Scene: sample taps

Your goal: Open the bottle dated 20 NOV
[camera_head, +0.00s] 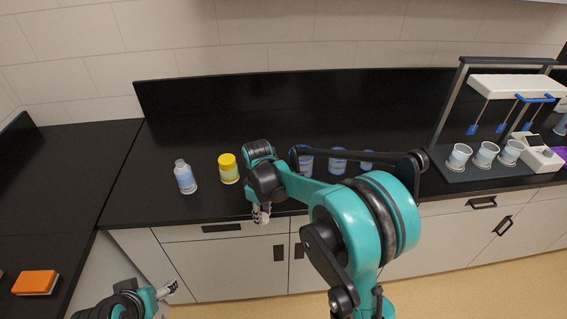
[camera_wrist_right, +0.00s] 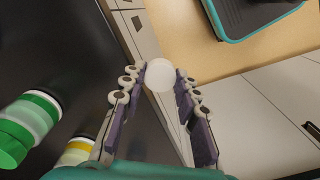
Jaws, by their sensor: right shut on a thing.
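My right gripper (camera_head: 261,213) hangs over the front edge of the counter, low and in front of the bottles. In the right wrist view, its fingers (camera_wrist_right: 160,92) are shut on a small white round cap (camera_wrist_right: 160,75). A pale bottle with a light blue label (camera_head: 186,179) stands upright at the left of the row; its narrow top looks capless, though it is small. A yellow-lidded bottle (camera_head: 228,169) stands to its right. Several blue bottles (camera_head: 337,161) stand partly behind my right arm. No date is readable. My left gripper (camera_head: 167,289) is low at the left, off the counter.
A green-lidded container (camera_wrist_right: 28,125) shows in the right wrist view. A rack with white cups (camera_head: 487,154) stands at the right. An orange block (camera_head: 35,282) lies on the left counter. The counter left of the pale bottle is clear.

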